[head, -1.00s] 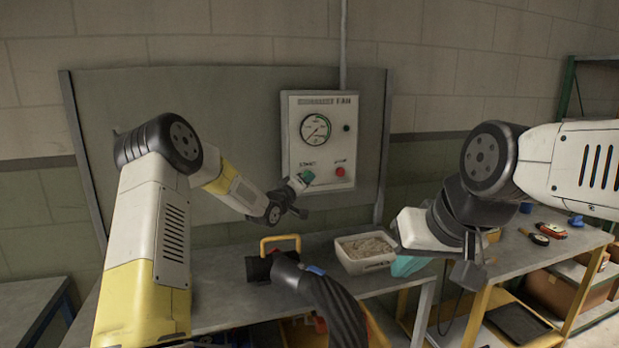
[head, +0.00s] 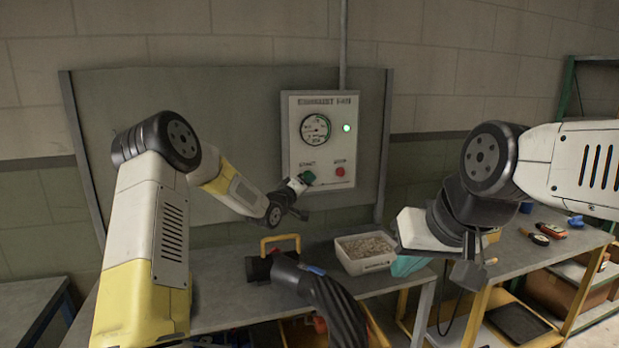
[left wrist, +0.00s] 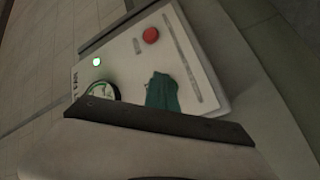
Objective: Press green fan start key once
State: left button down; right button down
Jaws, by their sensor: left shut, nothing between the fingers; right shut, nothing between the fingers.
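The exhaust fan panel (head: 342,111) is a pale box on the grey backboard, with a round gauge, a lit green lamp (head: 346,128), a green start key (head: 309,177) and a red stop key (head: 340,172). My left gripper (head: 303,184) is shut and empty, its tip at the green key, seemingly touching it. In the left wrist view the green key (left wrist: 162,92) shows just beyond my dark gripper edge, partly hidden; the red key (left wrist: 151,35) and lit lamp (left wrist: 97,62) are clear. My right gripper (head: 470,272) is shut and empty, over the right side, away from the panel.
A bench (head: 220,295) below the panel holds a white tray of grey material (head: 366,252) and a black hose with a yellow handle (head: 281,240). A second bench (head: 520,250) with tools stands at the right.

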pick_arm(q)
jog(key=shift+s, duration=0.1)
jog(key=shift+s+d, duration=0.3)
jog(key=shift+s, duration=0.5)
jog(key=shift+s+d, duration=0.25)
jog(key=shift+s, duration=0.55)
jog(key=shift+s+d, duration=0.3)
jog(key=shift+s, duration=0.5)
jog(key=s+a+r+m+g+y, duration=0.1)
jog(key=s+a+r+g+y, duration=0.15)
jog(key=s, duration=0.45)
jog(key=s+a+r+m+g+y, duration=0.1)
jog(key=s+a+r+y, duration=0.1)
jog(key=s+a, duration=0.3)
jog(key=s+a+r+m+g+y, duration=0.2)
jog(key=s+a, duration=0.1)
jog(key=s, duration=0.5)
jog(key=s+a+f+g, duration=0.1)
jog(key=s+g, duration=0.1)
jog(key=s, duration=1)
jog(key=s+a+f+g, duration=0.2)
jog(key=s+g, duration=0.1)
jog(key=s, duration=1)
jog(key=shift+a+m, duration=0.2)
jog(key=shift+m, duration=0.2)
